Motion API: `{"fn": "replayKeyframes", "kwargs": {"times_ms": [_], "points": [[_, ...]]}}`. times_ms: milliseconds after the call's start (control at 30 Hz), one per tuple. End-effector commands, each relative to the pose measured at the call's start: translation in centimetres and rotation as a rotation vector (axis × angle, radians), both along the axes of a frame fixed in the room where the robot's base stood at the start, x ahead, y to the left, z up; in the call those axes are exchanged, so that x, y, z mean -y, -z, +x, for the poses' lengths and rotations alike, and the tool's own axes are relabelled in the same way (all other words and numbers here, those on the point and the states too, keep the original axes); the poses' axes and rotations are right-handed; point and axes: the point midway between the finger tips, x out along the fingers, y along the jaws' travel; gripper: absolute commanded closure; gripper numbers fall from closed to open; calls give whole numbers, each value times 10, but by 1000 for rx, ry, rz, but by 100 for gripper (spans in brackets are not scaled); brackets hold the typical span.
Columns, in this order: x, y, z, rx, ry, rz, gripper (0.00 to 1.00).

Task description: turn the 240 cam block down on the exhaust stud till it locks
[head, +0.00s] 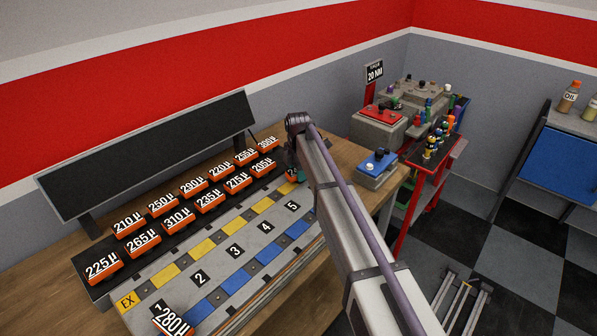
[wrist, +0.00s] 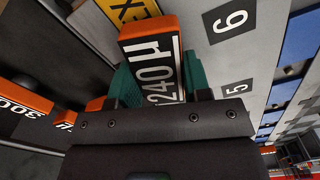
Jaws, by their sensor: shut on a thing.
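The 240 cam block (wrist: 152,65) is an orange block with a black-and-white label. In the wrist view it sits between the green fingers of my gripper (wrist: 155,85), which is shut on it. It is beside the yellow EX plate (wrist: 128,10) and the number 6 on the grey board. The exhaust stud is hidden from view, and I cannot tell whether the block touches it. In the head view my gripper (head: 292,173) is at the far end of the board (head: 222,273), mostly hidden behind my arm.
Several orange blocks, such as the 225 block (head: 103,266), stand in two rows on a black rack left of the board. A 280 block (head: 172,321) is at the board's near end. A blue-topped box (head: 377,165) and a red tool cart (head: 436,165) stand to the right.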

Motion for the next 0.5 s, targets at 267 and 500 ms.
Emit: {"fn": "replayKeyframes", "kwargs": {"times_ms": [267,500], "points": [[-1,-1,3,0,739,0,86],[0,-1,4,0,1096,0,47]]}}
